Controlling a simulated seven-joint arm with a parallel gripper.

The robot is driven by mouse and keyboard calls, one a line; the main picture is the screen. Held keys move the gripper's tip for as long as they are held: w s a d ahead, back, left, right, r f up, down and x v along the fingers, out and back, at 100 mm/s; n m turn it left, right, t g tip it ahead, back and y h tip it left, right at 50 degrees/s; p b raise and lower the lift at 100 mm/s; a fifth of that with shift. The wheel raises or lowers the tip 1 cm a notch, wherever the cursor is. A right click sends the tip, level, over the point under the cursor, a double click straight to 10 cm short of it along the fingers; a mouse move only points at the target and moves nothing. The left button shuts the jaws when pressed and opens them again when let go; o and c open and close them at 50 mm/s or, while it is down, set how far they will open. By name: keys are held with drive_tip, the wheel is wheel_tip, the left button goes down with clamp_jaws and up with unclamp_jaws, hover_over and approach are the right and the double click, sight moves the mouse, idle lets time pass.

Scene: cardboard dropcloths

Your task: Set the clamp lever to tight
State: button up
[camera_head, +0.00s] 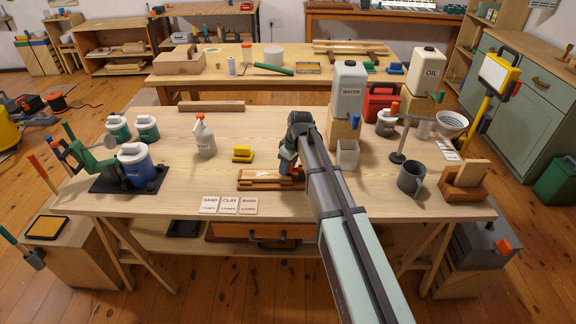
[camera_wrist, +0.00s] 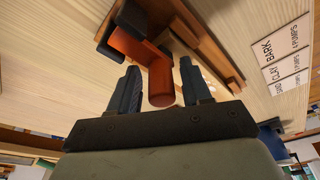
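The clamp lever is an orange-red bar (camera_wrist: 160,82) with an elbow, attached to a dark block on a wooden base (camera_wrist: 205,42). In the head view the wooden base (camera_head: 255,184) lies near the front middle of the bench, and the lever is hidden by my arm. My gripper (camera_wrist: 160,92) is open, with one dark finger on each side of the lever's free end. Narrow gaps show between the fingers and the lever, so it does not look gripped. In the head view my gripper (camera_head: 288,168) is over the right end of the base, its fingers mostly hidden.
Three cards (camera_head: 229,205) reading sand, clay and bark lie in front of the base.

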drive_tip(key=v, duration=1.3)
drive_tip(key=shift+r, duration=0.4)
drive_tip(key=shift+s, duration=0.1)
